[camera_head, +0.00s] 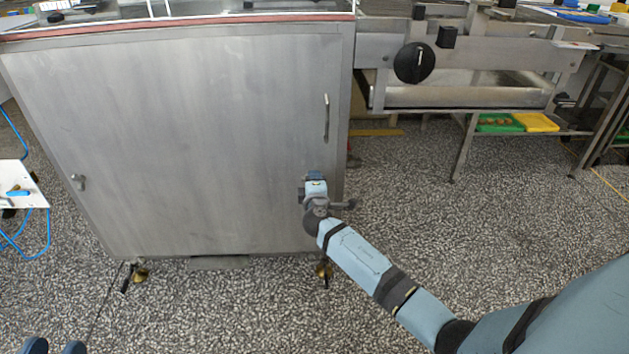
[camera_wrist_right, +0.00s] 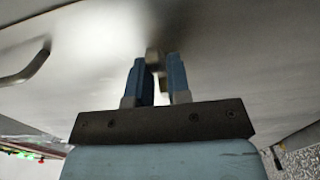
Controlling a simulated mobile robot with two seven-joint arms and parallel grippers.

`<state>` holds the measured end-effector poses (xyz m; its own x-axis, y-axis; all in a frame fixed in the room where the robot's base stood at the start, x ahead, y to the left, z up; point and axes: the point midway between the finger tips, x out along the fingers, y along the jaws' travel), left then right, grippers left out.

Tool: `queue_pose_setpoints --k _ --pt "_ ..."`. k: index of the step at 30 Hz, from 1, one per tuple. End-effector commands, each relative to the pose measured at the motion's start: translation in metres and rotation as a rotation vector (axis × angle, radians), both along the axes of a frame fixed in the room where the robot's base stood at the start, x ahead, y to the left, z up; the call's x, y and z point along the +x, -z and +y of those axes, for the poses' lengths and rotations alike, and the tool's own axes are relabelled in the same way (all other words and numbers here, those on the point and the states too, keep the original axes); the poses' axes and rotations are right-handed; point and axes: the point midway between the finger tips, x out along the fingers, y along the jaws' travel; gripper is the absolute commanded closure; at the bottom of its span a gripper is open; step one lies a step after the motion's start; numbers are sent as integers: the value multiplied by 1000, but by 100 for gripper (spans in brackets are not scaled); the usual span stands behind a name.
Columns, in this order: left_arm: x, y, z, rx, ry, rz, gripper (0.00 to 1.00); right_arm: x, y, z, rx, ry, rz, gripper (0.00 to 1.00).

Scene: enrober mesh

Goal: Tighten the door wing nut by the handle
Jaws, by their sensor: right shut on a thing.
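The steel cabinet door (camera_head: 190,140) fills the left and middle of the head view. Its bar handle (camera_head: 327,118) stands vertical near the right edge and also shows at left in the right wrist view (camera_wrist_right: 28,68). My right gripper (camera_head: 314,178) is at the door below the handle, near the right edge. In the right wrist view its two blue fingers (camera_wrist_right: 158,75) are shut on a small metal wing nut (camera_wrist_right: 154,58) against the door face. The fingers and wrist hide the nut in the head view. My left gripper (camera_head: 55,348) shows only two separated blue fingertips at the bottom left.
Another small metal fastener (camera_head: 78,182) sits on the door's left edge. A steel frame with a black knob (camera_head: 414,63) stands to the right, above green and yellow trays (camera_head: 535,122). The speckled floor (camera_head: 450,210) is open right of the cabinet.

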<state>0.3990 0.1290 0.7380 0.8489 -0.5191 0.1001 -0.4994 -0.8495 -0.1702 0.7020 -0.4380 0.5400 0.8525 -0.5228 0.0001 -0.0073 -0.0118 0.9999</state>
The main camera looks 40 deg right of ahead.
Motion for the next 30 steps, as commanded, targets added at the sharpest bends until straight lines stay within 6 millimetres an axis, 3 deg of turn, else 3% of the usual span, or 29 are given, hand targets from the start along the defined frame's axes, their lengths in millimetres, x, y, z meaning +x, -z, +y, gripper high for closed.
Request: queue_pose_setpoints --k 19,20,22,30 --pt "0 2 2 15 4 -1 64 0 0 1 2 -2 -1 100" --pt "0 2 2 15 4 -1 64 0 0 1 2 -2 -1 80" --pt "0 2 1 13 3 -1 64 0 0 1 2 -1 -1 64" --pt "0 0 0 4 0 -1 64 0 0 0 1 -1 -1 62"
